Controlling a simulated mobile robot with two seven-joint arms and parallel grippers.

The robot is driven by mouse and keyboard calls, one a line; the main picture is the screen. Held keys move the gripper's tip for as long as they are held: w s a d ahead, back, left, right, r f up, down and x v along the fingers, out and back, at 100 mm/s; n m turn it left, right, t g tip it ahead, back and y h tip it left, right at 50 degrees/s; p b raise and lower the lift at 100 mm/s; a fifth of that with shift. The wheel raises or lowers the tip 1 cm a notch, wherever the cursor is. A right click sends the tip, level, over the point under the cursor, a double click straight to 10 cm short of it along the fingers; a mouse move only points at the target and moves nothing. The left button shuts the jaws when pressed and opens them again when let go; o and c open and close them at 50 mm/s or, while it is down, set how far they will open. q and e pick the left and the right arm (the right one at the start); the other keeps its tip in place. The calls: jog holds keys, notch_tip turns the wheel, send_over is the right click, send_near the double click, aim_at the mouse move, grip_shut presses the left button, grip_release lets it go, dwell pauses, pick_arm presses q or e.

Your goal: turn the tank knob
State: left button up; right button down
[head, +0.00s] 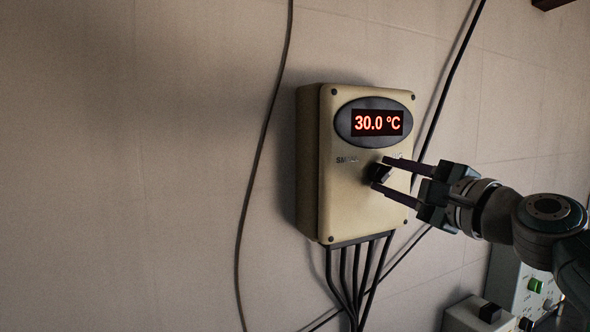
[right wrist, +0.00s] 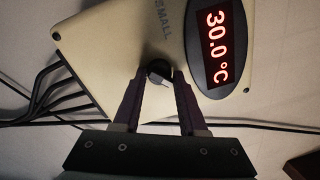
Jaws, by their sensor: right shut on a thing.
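A beige control box (head: 345,215) hangs on the tiled wall, with an oval red display (head: 377,122) that reads 30.0 °C. The black tank knob (head: 378,173) sits below the display, beside partly covered lettering. My right gripper (head: 380,174) reaches in from the right, its two fingers shut on the knob. In the right wrist view the knob (right wrist: 158,72) shows between the fingertips, with a pale mark on it, and the word SMALL is readable on the box (right wrist: 110,50). My left gripper is in neither view.
Several black cables (head: 357,285) run down from the box's underside. A loose cable (head: 258,165) hangs on the wall to the left, and another (head: 450,90) passes behind the box. Pale units with a green switch (head: 535,285) stand at the lower right.

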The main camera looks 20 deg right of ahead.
jog(key=shift+f, duration=0.25)
jog(key=c, duration=0.8)
grip_release()
jog(key=shift+o, duration=1.4)
jog(key=shift+r, duration=0.15)
jog(key=s+b, duration=0.3)
jog(key=s, duration=0.7)
jog(key=shift+d+f, duration=0.3)
jog(key=shift+f, duration=0.05)
